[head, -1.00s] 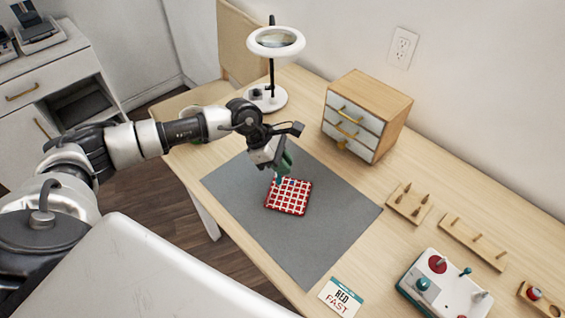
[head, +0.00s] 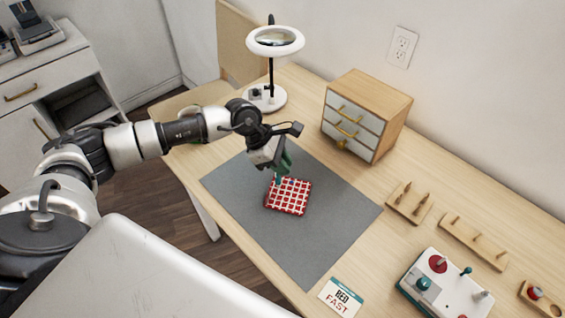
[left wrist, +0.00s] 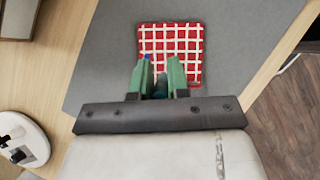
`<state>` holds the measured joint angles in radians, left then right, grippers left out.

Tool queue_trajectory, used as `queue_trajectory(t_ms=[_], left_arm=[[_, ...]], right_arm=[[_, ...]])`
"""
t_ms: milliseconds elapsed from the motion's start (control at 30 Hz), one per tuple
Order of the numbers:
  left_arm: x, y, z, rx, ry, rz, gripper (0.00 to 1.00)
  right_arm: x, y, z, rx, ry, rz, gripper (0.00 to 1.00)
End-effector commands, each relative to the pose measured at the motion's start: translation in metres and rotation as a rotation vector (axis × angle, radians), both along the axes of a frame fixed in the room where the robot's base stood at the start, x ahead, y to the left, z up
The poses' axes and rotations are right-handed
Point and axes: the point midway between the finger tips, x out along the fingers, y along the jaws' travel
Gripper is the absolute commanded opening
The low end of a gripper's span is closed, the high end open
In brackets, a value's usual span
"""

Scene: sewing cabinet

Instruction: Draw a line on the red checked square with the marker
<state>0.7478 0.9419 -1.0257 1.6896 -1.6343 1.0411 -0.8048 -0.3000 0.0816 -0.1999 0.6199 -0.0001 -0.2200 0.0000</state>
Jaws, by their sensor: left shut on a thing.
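The red checked square (head: 289,196), with white grid lines, lies flat on a grey mat (head: 330,222). It also fills the upper middle of the left wrist view (left wrist: 185,42). My left gripper (head: 281,171) is over the square's far left edge, tilted down. In the left wrist view its green fingers (left wrist: 161,66) are shut on the teal marker (left wrist: 161,86), mostly hidden between them. The marker's tip is at or just above the square; contact cannot be told. A small blue spot shows by one fingertip; I cannot tell if it is ink. My right gripper is not in view.
A magnifier lamp (head: 275,40) and a small drawer cabinet (head: 366,112) stand behind the mat. Peg racks (head: 473,243), a white device with knobs (head: 445,284) and a lettered card (head: 341,297) are at the right and front. The mat around the square is clear.

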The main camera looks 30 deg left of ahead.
Motion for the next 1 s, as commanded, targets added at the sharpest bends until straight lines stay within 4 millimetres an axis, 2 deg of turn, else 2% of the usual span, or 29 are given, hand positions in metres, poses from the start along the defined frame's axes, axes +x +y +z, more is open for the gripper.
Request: queue_trajectory(t_ms=[1000], left_arm=[[0.002, -0.0097, -0.0019, 0.0, 0.0, 0.0, 0.0]], right_arm=[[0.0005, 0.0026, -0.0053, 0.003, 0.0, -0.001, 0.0]])
